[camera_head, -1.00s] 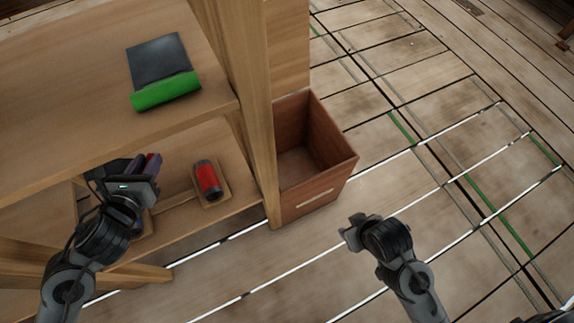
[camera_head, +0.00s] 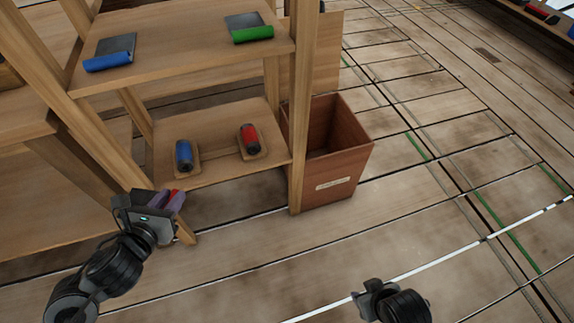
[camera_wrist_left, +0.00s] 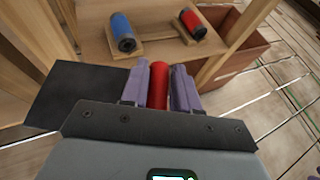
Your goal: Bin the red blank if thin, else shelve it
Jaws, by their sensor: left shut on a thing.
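My left gripper (camera_head: 170,200) is shut on the red blank (camera_wrist_left: 158,86), in front of the shelf unit at lower left. In the left wrist view the red cylindrical part sits between the purple fingers, and a dark flat plate (camera_wrist_left: 72,97) shows to the left, seemingly part of the blank. Its thickness cannot be told. The brown wooden bin (camera_head: 346,165), with a pale label, stands open right of the shelf unit (camera_head: 190,75). It shows no contents. My right gripper (camera_head: 368,298) is low over the floor, apart from everything; its jaws are unclear.
On the upper shelf lie a blue-edged blank (camera_head: 110,60) and a green-edged blank (camera_head: 248,33). On the lower shelf a blue cylinder (camera_head: 184,156) and a red cylinder (camera_head: 250,139) rest on small wooden boards. The plank floor in front is clear.

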